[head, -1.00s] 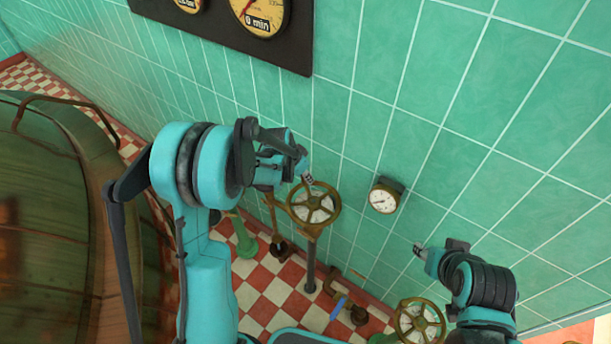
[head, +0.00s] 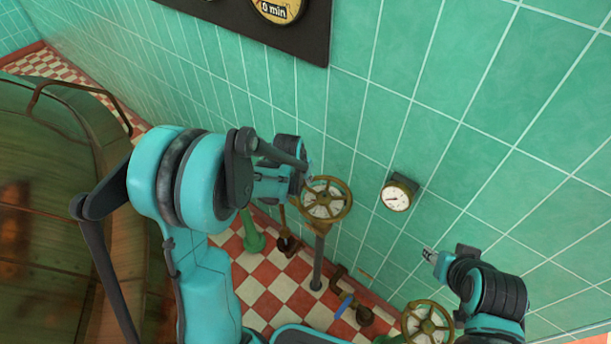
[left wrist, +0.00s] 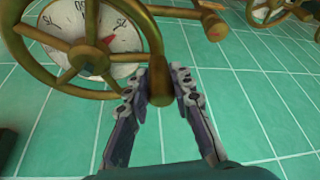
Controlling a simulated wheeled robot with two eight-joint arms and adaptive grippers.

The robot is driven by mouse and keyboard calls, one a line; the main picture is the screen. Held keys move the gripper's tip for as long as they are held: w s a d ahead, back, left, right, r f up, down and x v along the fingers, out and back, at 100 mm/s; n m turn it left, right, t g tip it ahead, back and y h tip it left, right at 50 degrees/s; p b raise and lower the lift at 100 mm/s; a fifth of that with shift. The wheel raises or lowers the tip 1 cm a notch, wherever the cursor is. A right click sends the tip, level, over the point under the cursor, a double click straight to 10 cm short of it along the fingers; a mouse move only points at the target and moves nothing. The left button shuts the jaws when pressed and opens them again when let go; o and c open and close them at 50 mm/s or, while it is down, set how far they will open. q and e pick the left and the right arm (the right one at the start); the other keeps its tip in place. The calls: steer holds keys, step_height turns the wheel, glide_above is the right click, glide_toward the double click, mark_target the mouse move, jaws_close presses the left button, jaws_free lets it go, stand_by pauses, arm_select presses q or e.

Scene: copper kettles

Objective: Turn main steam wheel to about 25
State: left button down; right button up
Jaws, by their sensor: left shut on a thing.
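A brass spoked wheel (head: 343,212) with a white dial behind its spokes stands on a post near the tiled wall. My left gripper (head: 307,187) is at its left rim. In the left wrist view, the wheel (left wrist: 35,68) fills the upper left, and the gripper (left wrist: 160,92) is shut on its knob (left wrist: 159,77), a finger on each side. The dial (left wrist: 65,30) appears upside down; its red pointer lies close to the 25 mark, exact reading unclear. My right gripper (head: 430,255) is apart from the wheel, near the wall; its fingers are too small to read.
A second brass wheel (head: 427,308) is at lower right, below my right arm. A small round gauge (head: 396,195) is on the wall. A large copper kettle (head: 60,200) stands at left. Pipes (head: 364,316) rise from the checkered floor (head: 262,296).

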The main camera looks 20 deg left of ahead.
arm_select(q)
steer(key=shift+s+a, duration=0.15)
steer(key=shift+s, duration=0.2)
stand_by(0.3)
steer(key=c, duration=1.3)
jaws_free()
steer(key=shift+r, duration=0.1)
steer(key=v, duration=1.1)
steer(key=shift+s+r, duration=0.15)
steer(key=shift+r, duration=0.25)
